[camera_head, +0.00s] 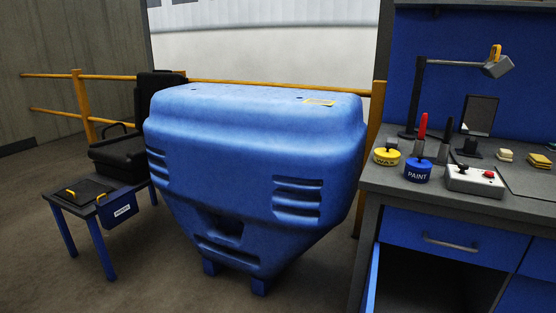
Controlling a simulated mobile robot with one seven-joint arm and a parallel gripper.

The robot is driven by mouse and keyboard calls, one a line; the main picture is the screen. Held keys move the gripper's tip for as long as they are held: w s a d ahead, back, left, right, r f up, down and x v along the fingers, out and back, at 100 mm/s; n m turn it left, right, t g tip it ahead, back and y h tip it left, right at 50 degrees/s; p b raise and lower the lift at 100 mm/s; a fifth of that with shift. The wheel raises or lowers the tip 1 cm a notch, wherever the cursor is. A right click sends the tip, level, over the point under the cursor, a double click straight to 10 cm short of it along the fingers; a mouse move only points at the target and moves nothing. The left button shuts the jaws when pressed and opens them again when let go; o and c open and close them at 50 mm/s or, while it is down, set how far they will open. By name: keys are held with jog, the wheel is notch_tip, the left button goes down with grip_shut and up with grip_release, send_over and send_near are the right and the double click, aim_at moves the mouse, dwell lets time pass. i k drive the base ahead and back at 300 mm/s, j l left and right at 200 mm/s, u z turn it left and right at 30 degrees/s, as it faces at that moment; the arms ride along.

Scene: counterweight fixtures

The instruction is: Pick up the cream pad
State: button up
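A small cream pad (506,155) lies on the grey top of the workbench (400,180) at the right of the head view. It looks like a little flat block, pale on top. A second small pad-like block (540,160), more tan or yellowish, lies just to its right, apart from it. Both are too small to make out in detail. My gripper is not in view.
A control box (475,182) with a red button, a blue paint pot (418,170), a yellow wax tin (387,154), a small dark screen (480,116) and a lamp (497,64) crowd the bench. A big blue counterweight (255,150) stands left, beside a black chair (120,152).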

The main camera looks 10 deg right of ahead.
aim_at(503, 155)
jog(key=l+u, duration=0.1)
jog(key=l, duration=0.45)
jog(key=k+l, duration=0.1)
jog(key=l, duration=0.4)
jog(key=l+u, duration=0.15)
jog(key=l, duration=0.4)
jog(key=k+l, duration=0.15)
jog(key=l, duration=0.85)
jog(key=k+l, duration=0.15)
jog(key=l, duration=0.9)
jog(key=k+l+u, duration=0.1)
jog(key=l, duration=0.4)
jog(key=i+l, duration=0.75)
jog(key=i, duration=0.1)
